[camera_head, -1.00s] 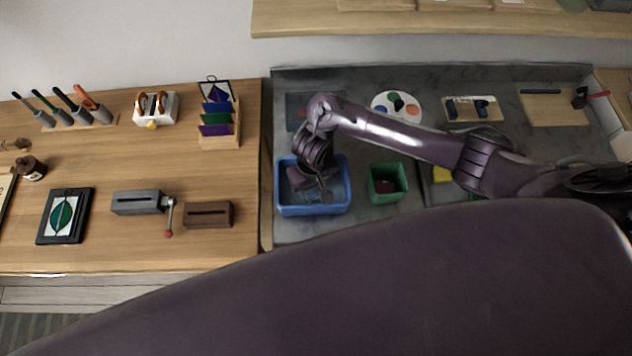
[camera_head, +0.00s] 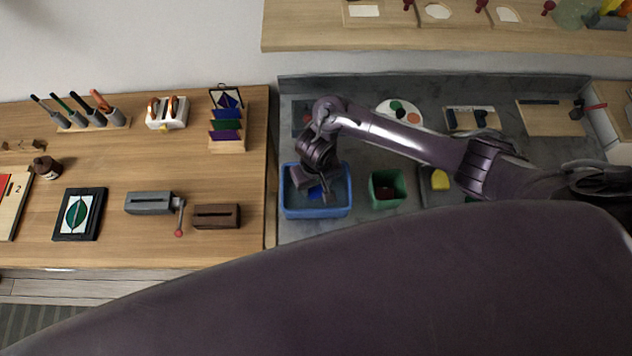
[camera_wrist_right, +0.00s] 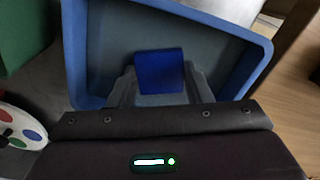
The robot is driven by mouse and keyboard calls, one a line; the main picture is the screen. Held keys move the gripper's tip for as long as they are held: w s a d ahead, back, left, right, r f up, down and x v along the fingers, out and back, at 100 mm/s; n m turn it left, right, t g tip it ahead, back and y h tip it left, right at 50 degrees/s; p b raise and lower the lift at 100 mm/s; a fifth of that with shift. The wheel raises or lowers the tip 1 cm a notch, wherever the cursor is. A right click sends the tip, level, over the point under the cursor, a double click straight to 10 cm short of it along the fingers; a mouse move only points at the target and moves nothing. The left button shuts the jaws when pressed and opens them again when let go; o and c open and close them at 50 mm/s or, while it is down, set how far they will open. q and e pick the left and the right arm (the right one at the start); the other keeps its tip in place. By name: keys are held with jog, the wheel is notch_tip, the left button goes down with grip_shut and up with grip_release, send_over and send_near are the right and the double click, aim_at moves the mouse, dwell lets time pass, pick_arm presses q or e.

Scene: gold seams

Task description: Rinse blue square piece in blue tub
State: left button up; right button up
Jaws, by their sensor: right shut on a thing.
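The blue tub (camera_head: 316,213) stands on the grey counter, just right of the wooden table. My right gripper (camera_head: 322,193) reaches down over the tub and is shut on the blue square piece (camera_head: 315,192). In the right wrist view the blue square piece (camera_wrist_right: 160,68) sits between the fingers of the right gripper (camera_wrist_right: 160,88), inside the outline of the blue tub (camera_wrist_right: 218,30). I cannot tell whether the piece touches the tub's floor or any water. My left gripper is not in view.
A green tub (camera_head: 387,202) with a dark red thing inside stands right of the blue tub. A paint palette (camera_head: 385,106) lies behind my right arm. A yellow piece (camera_head: 440,180) lies further right. The wooden table (camera_head: 140,240) holds several tools and racks.

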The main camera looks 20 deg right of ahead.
aim_at(316, 187)
jog(key=shift+r+p, duration=1.3)
jog(key=shift+r, duration=0.05)
jog(key=shift+w+r, duration=0.15)
jog(key=shift+r, duration=2.55)
